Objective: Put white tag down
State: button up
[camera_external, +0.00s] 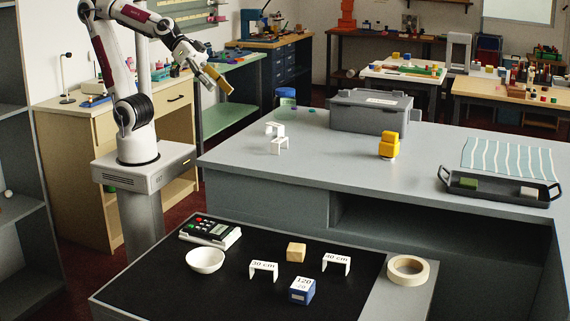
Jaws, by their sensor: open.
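Two white tags stand on the black mat: one reads "30 cm" (263,267) and the other seems to read "40 cm" (336,261). Two plain white bracket-like pieces are on the grey counter, one behind (275,128) and one in front (280,145); they look close together or touching. I cannot tell which of these is the task's white tag. My gripper (214,84) is open, high at the upper left, well away from all of them. Nothing is clearly held in it.
The mat also bears a white bowl (205,261), a calculator-like device (210,231), a wooden block (296,252) and a blue box (302,290). A tape roll (408,270) lies right. The counter has a grey case (369,111), yellow object (389,145) and dark tray (500,197); its middle is clear.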

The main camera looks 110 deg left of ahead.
jog(key=s+a+f+g+y, duration=0.1)
jog(key=s+a+f+g, duration=0.1)
jog(key=s, duration=0.6)
jog(key=s+a+f+m+g+y, duration=0.1)
jog(key=s+a+f+g, duration=0.2)
jog(key=s+f, duration=0.3)
jog(key=shift+s+a+m+y, duration=0.35)
jog(key=shift+s+a, duration=0.25)
jog(key=shift+s, duration=0.5)
jog(key=c, duration=0.6)
